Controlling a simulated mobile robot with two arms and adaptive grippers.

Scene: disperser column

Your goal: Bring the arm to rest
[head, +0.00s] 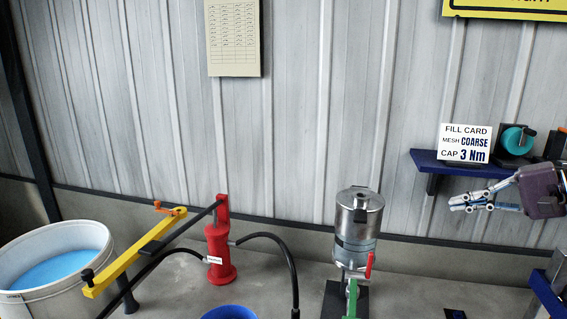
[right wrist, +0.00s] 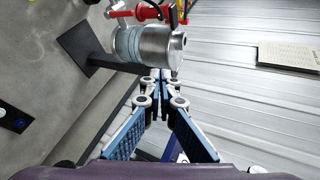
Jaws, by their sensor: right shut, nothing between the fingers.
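My right gripper (head: 468,201) is at the right of the head view, pointing left, in front of the wall and below the blue shelf. Its fingers are shut with nothing between them. In the right wrist view the fingertips (right wrist: 160,76) meet, with the metal disperser column beyond them. The column (head: 358,222) stands upright on a dark base in the head view, left of the gripper and apart from it. It also shows in the right wrist view (right wrist: 150,45). My left gripper is not in view.
A blue shelf (head: 430,160) holds a fill card (head: 465,143) reading COARSE, 3 Nm, and a teal reel (head: 516,140). A red pump (head: 219,252) with black hoses, a yellow bar (head: 130,261) and a white bucket (head: 88,235) of blue liquid stand left.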

